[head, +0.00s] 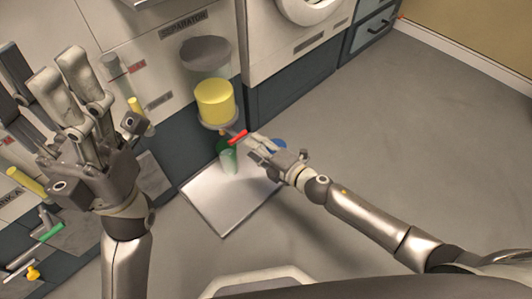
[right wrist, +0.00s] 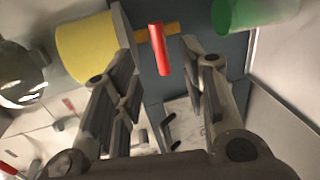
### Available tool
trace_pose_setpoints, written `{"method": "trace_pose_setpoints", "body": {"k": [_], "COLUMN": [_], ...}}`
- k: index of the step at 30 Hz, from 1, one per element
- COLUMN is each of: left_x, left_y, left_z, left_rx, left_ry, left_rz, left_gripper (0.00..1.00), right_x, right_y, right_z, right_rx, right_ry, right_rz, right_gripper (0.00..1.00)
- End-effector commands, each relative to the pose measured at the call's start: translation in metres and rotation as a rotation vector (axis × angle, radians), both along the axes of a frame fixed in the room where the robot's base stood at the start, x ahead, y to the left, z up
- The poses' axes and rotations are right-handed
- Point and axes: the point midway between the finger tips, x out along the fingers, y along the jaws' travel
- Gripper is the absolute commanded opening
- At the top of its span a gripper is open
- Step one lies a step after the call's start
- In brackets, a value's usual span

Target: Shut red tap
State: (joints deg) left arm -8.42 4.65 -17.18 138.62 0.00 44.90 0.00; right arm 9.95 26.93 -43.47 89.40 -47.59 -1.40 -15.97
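The red tap handle (head: 238,137) is a short red bar below the yellow cylinder, by the tank outlet. In the right wrist view the red handle (right wrist: 159,48) points down from a brass-coloured pipe (right wrist: 172,31). My right gripper (head: 254,145) is close beside it. In the wrist view, the right gripper (right wrist: 158,52) is open, with the handle seen between its fingertips; I cannot tell if either finger touches it. My left gripper (head: 62,75) is raised at the left, its two fingers apart, with nothing seen between them.
A yellow cylinder (head: 215,100) is above the tap, under a grey separator bowl (head: 205,55). A green vessel (head: 227,158) is below, over a pale floor tray (head: 232,205). Green (head: 50,233) and yellow (head: 33,272) handles are at lower left. The floor at right is clear.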

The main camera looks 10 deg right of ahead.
Motion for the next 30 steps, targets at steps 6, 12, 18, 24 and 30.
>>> {"method": "trace_pose_setpoints", "body": {"k": [6, 12, 18, 24, 30], "left_x": [0.0, 0.0, 0.0, 0.0, 0.0], "left_y": [0.0, 0.0, 0.0, 0.0, 0.0], "left_z": [0.0, 0.0, 0.0, 0.0, 0.0], "left_rx": [0.0, 0.0, 0.0, 0.0, -0.001], "left_ry": [-0.001, -0.001, -0.001, -0.001, 0.003], "left_rz": [0.0, 0.0, 0.0, 0.0, 0.0], "left_gripper": [0.5, 0.5, 0.5, 0.5, 0.5], "right_x": [-0.025, -0.032, -0.031, -0.031, -0.036], "right_y": [-0.019, -0.023, -0.023, -0.023, -0.013], "right_z": [0.005, 0.008, 0.008, 0.007, 0.018], "right_rx": [-0.003, -0.001, -0.001, -0.001, 0.05], "right_ry": [0.0, 0.0, -0.001, 0.0, 0.007], "right_rz": [-0.001, 0.001, 0.0, 0.0, 0.017], "right_gripper": [0.4, 0.4, 0.4, 0.4, 0.4]}}
